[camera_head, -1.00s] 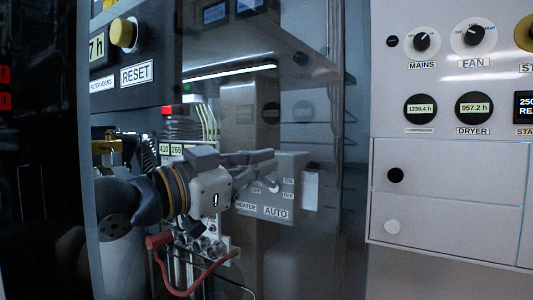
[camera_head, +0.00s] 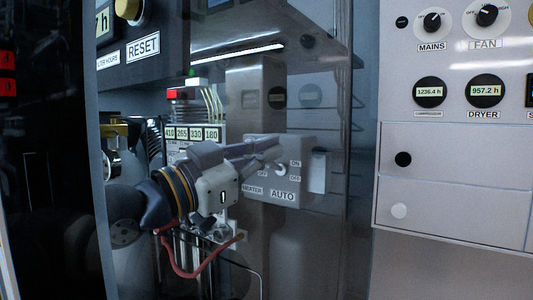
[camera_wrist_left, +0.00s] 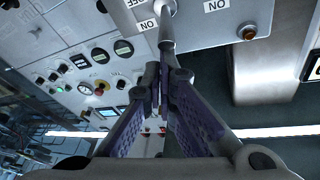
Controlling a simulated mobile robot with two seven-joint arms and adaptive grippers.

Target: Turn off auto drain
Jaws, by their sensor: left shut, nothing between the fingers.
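A grey switch box (camera_head: 252,172) marked HEATER and AUTO stands behind the clear panel area in the head view. The AUTO toggle (camera_head: 281,170) sits left of its ON and OFF labels. My left gripper (camera_head: 278,147) is shut and empty, with its tips in front of the upper part of the box. In the left wrist view the box is upside down. There the AUTO toggle (camera_wrist_left: 167,22) is a slim metal lever pointing toward the ON side, just beyond the shut fingertips (camera_wrist_left: 164,75). Whether they touch it I cannot tell. My right gripper is out of view.
A row of small displays (camera_head: 192,133) and a red hose (camera_head: 188,273) are close to my left arm. A RESET panel (camera_head: 143,47) is at upper left. A white panel with MAINS and FAN knobs (camera_head: 487,16) stands to the right.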

